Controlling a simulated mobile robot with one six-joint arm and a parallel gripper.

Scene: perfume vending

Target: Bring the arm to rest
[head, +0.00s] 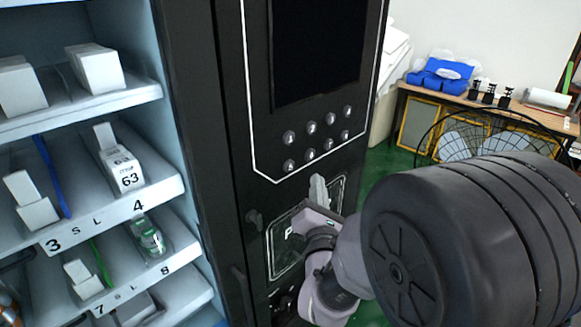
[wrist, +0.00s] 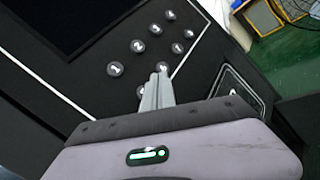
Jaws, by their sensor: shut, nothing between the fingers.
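My gripper (head: 318,190) is shut and empty, in front of the black vending machine's panel (head: 232,150), below its round numbered buttons. In the wrist view the two grey fingers of my gripper (wrist: 157,80) are together and point up at the button pad (wrist: 150,48). Whether the fingertips touch the panel cannot be told. My arm comes in from the right in the head view, and its large dark part covers much of the lower right.
A dark screen (head: 318,45) is above the buttons. A wooden table (head: 480,102) stands on the green floor at the back right.

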